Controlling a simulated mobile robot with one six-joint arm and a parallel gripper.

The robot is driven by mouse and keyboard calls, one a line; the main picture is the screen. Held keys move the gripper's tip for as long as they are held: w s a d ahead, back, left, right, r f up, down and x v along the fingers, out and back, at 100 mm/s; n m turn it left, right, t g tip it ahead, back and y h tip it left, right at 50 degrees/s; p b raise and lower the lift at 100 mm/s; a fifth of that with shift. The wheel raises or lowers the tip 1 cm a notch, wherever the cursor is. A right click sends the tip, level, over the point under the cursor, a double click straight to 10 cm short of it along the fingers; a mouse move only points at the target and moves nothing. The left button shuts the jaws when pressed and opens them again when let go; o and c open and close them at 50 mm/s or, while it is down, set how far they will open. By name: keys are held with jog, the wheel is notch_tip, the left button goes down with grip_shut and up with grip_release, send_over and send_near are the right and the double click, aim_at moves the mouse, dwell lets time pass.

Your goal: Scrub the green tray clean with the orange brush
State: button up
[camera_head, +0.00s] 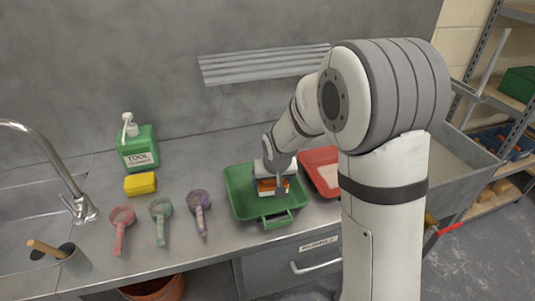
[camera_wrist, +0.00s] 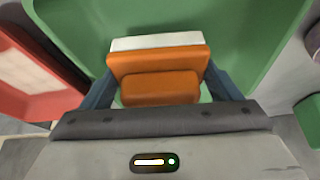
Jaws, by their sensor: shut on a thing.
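The green tray (camera_head: 241,204) lies on the metal counter near its front edge, its handle towards me. The orange brush (camera_head: 266,187) is inside the tray, with my gripper (camera_head: 275,186) reaching down over it. In the wrist view, my gripper (camera_wrist: 158,92) is shut on the orange brush (camera_wrist: 160,87), one finger at each side. The brush has a white strip along its far edge and sits over the green tray (camera_wrist: 90,22). Whether the bristles touch the tray floor is hidden. Any dirt in the tray is too small to tell.
A red tray (camera_head: 318,164) stands close right of the green one, partly behind my arm. Three scoops (camera_head: 160,218) lie to the left. A yellow sponge (camera_head: 140,184), a green bottle (camera_head: 138,149) and a sink (camera_head: 25,190) are further left. A slatted rack (camera_head: 255,67) hangs on the wall.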

jog(key=shift+s+r, duration=0.15)
jog(key=shift+r, duration=0.45)
jog(key=shift+w+r+p, duration=0.2)
jog(key=shift+r+p, duration=0.45)
jog(key=shift+r, duration=0.05)
jog(key=shift+s+r+p, duration=0.1)
jog(key=shift+r+p, duration=0.75)
jog(key=shift+r, duration=0.7)
